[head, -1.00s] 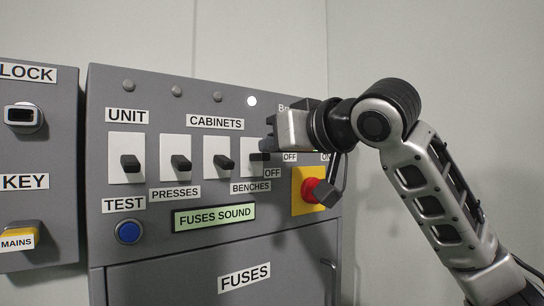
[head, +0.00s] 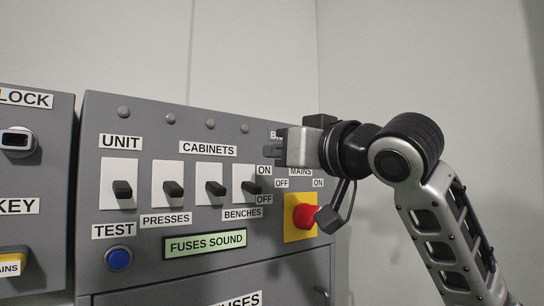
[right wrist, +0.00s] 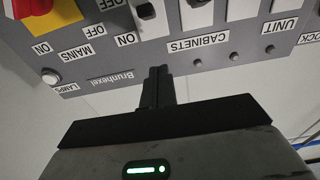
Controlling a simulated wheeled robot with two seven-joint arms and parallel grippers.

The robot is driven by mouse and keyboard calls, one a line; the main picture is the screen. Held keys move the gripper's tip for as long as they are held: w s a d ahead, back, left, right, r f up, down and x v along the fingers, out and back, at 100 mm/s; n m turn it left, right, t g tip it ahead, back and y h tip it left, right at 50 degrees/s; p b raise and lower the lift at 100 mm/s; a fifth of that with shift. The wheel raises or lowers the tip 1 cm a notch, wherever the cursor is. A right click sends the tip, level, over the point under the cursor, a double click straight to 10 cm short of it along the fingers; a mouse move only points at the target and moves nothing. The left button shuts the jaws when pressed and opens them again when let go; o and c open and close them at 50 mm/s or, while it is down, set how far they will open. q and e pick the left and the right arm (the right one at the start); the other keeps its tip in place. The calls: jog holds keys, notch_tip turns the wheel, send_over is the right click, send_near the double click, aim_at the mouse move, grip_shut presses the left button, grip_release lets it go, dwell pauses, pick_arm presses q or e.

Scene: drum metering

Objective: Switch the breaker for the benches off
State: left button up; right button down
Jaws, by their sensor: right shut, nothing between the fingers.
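The benches breaker (head: 250,187) is the rightmost of the row of black levers on white plates, above the BENCHES label (head: 242,213). Its lever sits in the lower part of its plate, nearer the OFF label than the ON label. The lamp (head: 245,128) above it is dark. My right gripper (head: 274,146) is shut and empty, up and right of this breaker, apart from its lever and close to the panel face. In the right wrist view, the picture is upside down; the shut fingers (right wrist: 158,74) point at the panel, and the breaker's lever (right wrist: 146,11) shows beyond them.
A red mains knob (head: 304,216) on a yellow plate is just below my right gripper. Other breakers, PRESSES (head: 173,188) and UNIT (head: 122,189), stand to the left. A blue TEST button (head: 119,259) and a FUSES SOUND display (head: 205,243) are lower. Free room lies above the panel.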

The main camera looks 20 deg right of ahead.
jog(key=b+v, duration=0.1)
jog(key=v, duration=0.7)
jog(key=shift+f, duration=0.2)
